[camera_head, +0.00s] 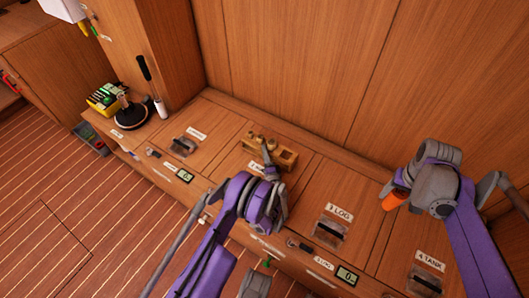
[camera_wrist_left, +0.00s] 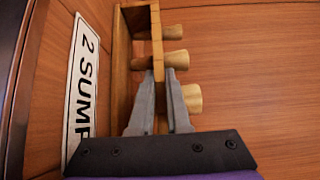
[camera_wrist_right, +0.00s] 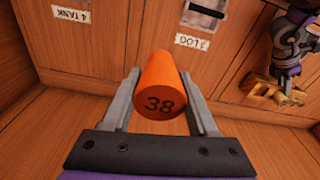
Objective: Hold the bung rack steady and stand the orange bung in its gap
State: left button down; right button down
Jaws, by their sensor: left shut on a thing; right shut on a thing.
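The wooden bung rack (camera_head: 285,157) stands on the bench top by the back wall, with several tan bungs (camera_head: 259,139) in it. My left gripper (camera_head: 268,158) is shut on the rack; in the left wrist view its fingers (camera_wrist_left: 160,90) close on the rack's wooden edge (camera_wrist_left: 157,35), beside the bungs (camera_wrist_left: 173,60). The orange bung (camera_head: 394,199) is held by my right gripper (camera_head: 400,191) at the right, away from the rack. In the right wrist view the orange bung (camera_wrist_right: 160,85), marked 38, sits between the fingers (camera_wrist_right: 163,95). The rack's gap is hard to make out.
Labelled hatches with clear-covered recesses, such as 3 LOG (camera_head: 331,232) and 4 TANK (camera_head: 427,281), lie along the bench. The bench between rack and right gripper is mostly clear.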

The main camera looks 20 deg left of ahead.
dwell(0.9)
pick_arm(q)
jog(key=c, duration=0.8)
grip_release()
